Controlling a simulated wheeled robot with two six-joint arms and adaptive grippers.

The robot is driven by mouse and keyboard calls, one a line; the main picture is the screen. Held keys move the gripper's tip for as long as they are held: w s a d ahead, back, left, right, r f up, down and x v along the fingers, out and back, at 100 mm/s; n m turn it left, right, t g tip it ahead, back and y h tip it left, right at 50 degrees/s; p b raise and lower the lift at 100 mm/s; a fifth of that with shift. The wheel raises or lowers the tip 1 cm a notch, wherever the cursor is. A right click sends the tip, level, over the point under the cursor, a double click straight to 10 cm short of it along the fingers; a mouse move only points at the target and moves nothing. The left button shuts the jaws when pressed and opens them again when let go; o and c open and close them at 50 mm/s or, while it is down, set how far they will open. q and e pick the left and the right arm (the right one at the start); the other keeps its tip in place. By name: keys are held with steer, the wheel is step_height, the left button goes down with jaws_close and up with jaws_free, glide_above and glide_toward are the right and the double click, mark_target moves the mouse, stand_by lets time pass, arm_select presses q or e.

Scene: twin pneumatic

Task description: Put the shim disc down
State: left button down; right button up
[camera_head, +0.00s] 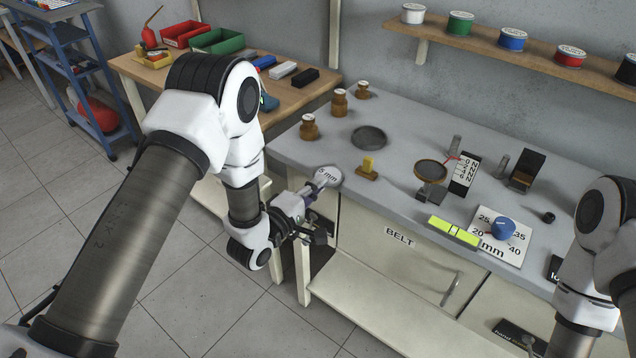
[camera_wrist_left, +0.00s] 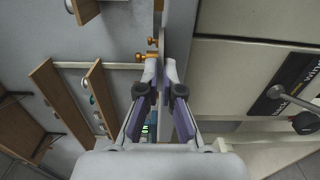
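The shim disc (camera_head: 327,177), round and grey with a pale "5 mm" label, is at the tips of my left gripper (camera_head: 312,190) in the head view. The gripper appears shut on its edge, at the front left edge of the grey bench (camera_head: 400,185). The label faces the head camera. In the left wrist view the two fingers (camera_wrist_left: 161,75) are close together with a narrow gap, and the disc is hard to make out there. I cannot tell whether the disc touches the bench top. My right arm shows at the right, but its gripper is out of view.
On the bench stand a dark round dish (camera_head: 369,138), a yellow block (camera_head: 368,167), brass weights (camera_head: 309,127), a brown-topped stand (camera_head: 431,172), a lime level (camera_head: 453,231) and a blue knob (camera_head: 503,229) on a numbered plate. Bare top lies between the yellow block and the front edge.

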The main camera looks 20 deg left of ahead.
arm_select(q)
steer(key=shift+w, duration=0.15)
steer(key=c, duration=1.4)
jaws_free()
steer(key=shift+r, duration=0.1)
steer(key=shift+o, duration=0.4)
steer(key=shift+s+d+r, duration=0.1)
steer(key=shift+s+d, duration=0.05)
steer(key=shift+s, duration=0.1)
